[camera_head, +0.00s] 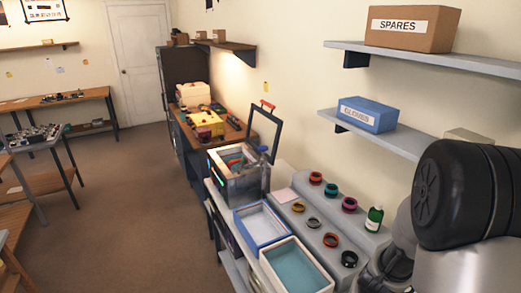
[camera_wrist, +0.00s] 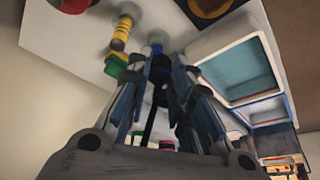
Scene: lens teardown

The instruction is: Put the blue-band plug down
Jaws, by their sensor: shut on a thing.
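In the wrist view my gripper (camera_wrist: 159,72) is shut on a slim dark plug with blue on it, the blue-band plug (camera_wrist: 157,47), seen between the fingertips. The fingers hide much of it, and I cannot tell whether its far end touches the pale surface (camera_wrist: 60,45) beyond. A yellow-banded plug (camera_wrist: 121,33) is just left of it, with a green part (camera_wrist: 115,66) below and a red part (camera_wrist: 70,4) at the upper left. In the head view my arm fills the right edge; my gripper and the held plug do not show there.
A teal-lined tray (camera_head: 273,252) and a blue-rimmed tray (camera_head: 237,222) stand along the bench's front. Several coloured rings, including a magenta one (camera_head: 349,204), sit on grey steps behind them. Shelves hang above.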

